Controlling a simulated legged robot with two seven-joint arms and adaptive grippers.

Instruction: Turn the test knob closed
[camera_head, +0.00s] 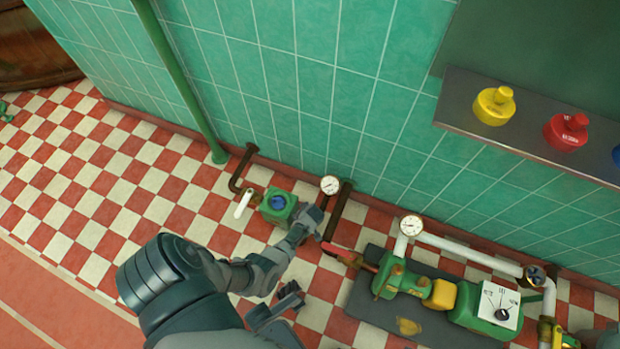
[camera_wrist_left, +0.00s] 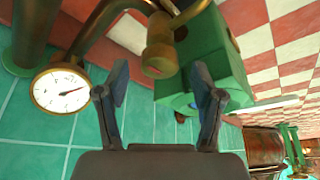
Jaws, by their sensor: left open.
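No knob is readably labelled as the test knob. A round blue knob (camera_head: 278,202) sits on a green valve box (camera_head: 291,210) on the floor by the wall. A red handle (camera_head: 340,250) lies to its right, and a black knob (camera_head: 502,314) sits on a white-faced dial at lower right. My left gripper (camera_head: 312,216) is just right of the green box. In the left wrist view its fingers (camera_wrist_left: 162,98) are apart and empty, with the green box (camera_wrist_left: 228,62) and a brass fitting (camera_wrist_left: 161,58) beyond. Whether they touch is unclear.
A white gauge (camera_head: 330,185) stands on the pipe behind my gripper; it also shows in the wrist view (camera_wrist_left: 61,89). A white lever (camera_head: 243,204) is left of the box. A green pump (camera_head: 395,278) stands at right. Checkered floor (camera_head: 110,190) at left is clear.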

